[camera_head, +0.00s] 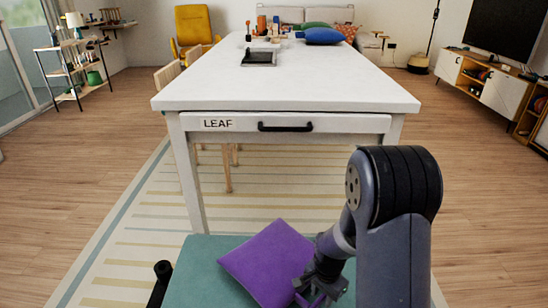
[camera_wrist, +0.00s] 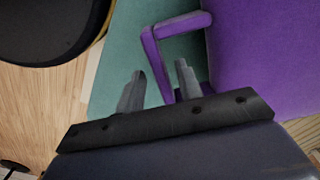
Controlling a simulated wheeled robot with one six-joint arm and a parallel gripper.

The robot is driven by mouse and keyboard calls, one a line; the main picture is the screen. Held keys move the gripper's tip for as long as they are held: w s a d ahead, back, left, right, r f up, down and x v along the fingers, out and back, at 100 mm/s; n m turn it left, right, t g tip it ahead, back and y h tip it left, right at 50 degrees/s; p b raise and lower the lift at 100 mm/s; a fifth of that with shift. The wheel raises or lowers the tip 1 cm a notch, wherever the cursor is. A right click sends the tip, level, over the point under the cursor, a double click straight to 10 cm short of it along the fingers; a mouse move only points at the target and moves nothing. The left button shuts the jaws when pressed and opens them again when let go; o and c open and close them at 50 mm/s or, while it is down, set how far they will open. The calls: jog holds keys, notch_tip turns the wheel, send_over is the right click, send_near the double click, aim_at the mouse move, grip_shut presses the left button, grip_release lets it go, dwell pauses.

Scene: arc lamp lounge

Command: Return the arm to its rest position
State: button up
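My arm (camera_head: 392,215) reaches down at the right of the head view. My gripper (camera_head: 320,292) is low over a teal surface, beside a purple cushion (camera_head: 268,262). In the wrist view my gripper (camera_wrist: 160,68) has its two grey fingers apart. A thin purple bent bar or loop (camera_wrist: 152,62) shows between and beyond the fingers, with gaps on both sides; I cannot tell whether it belongs to the cushion, which fills the upper right there (camera_wrist: 265,60). Nothing is seen clamped in the fingers.
The teal surface (camera_head: 195,270) lies under the purple cushion. Wooden floor (camera_head: 80,170) is clear at left.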

notch_tip(320, 180, down, 4)
jog(key=shift+b, duration=0.6)
notch_tip(320, 180, up, 2)
jog(key=shift+w+r+p, duration=0.1)
jog(key=shift+r+p, duration=0.15)
jog(key=shift+p, duration=0.45)
jog(key=shift+r, duration=0.75)
